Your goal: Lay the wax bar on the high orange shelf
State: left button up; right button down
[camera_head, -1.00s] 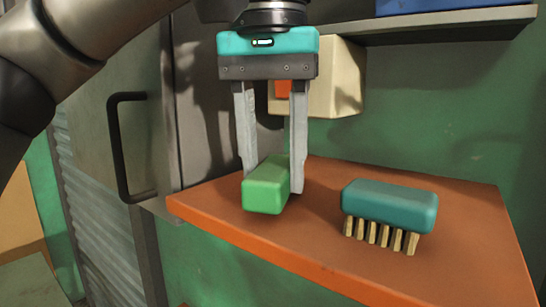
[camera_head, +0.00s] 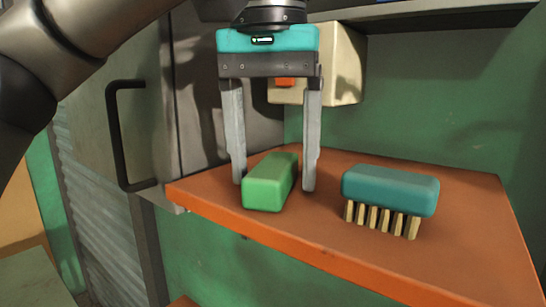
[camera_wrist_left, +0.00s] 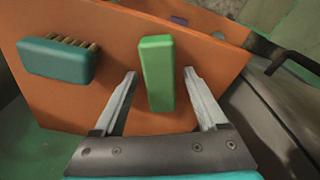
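The wax bar is a green block (camera_head: 269,183) lying on the orange shelf (camera_head: 300,232) near its left front edge. My left gripper (camera_head: 272,188) is open around it, one finger on each side, with a visible gap to each finger. The left wrist view also shows the green bar (camera_wrist_left: 157,70) between the spread fingers (camera_wrist_left: 161,75), touching neither. My right gripper is not in view.
A teal brush (camera_head: 390,190) with wooden bristles stands on the shelf to the right of the bar. A cream box (camera_head: 345,72) is on the wall behind my gripper. A grey shelf (camera_head: 440,22) juts out above. A dark door handle (camera_head: 120,135) is at left.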

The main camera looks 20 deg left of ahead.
aim_at(268, 170)
pick_arm(q)
jog(key=shift+r, duration=0.1)
dwell(0.4)
jog(key=shift+s+r+p, duration=0.1)
jog(key=shift+s+r, duration=0.2)
jog(key=shift+r, duration=2.2)
jog(key=shift+s+r+p, duration=0.1)
jog(key=shift+s+r, duration=0.25)
jog(key=shift+r, duration=2.1)
jog(key=shift+s+r+p, duration=0.1)
jog(key=shift+s+r, duration=0.2)
jog(key=shift+r, duration=2.2)
